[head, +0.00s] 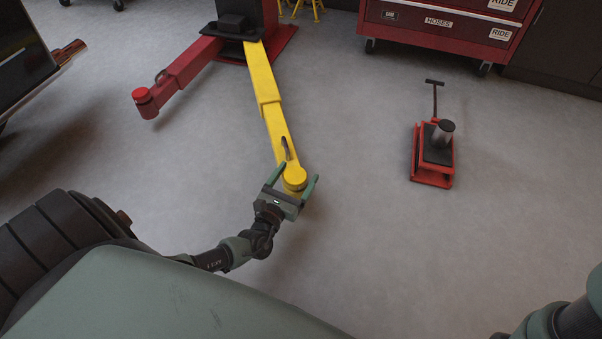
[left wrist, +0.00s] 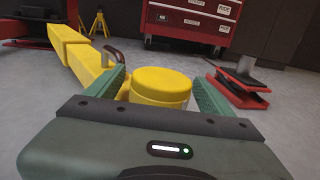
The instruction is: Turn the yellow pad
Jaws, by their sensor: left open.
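The yellow pad (head: 295,178) is a round disc on the near end of the yellow lift arm (head: 268,100) in the head view. In the left wrist view the pad (left wrist: 160,84) stands in the middle, just ahead of the gripper body. My left gripper (head: 293,182) is open, with one green finger on each side of the pad. In the left wrist view the fingers (left wrist: 161,92) flank the pad; the right one looks very near it, and I cannot tell whether either touches. My right arm (head: 565,318) shows at the lower right corner; its gripper is out of view.
A red lift arm (head: 185,72) with a red pad reaches left from the lift post (head: 262,15). A red jack (head: 433,155) with a black handle stands on the floor to the right. A red tool cabinet (head: 440,35) is at the back. The grey floor around the pad is clear.

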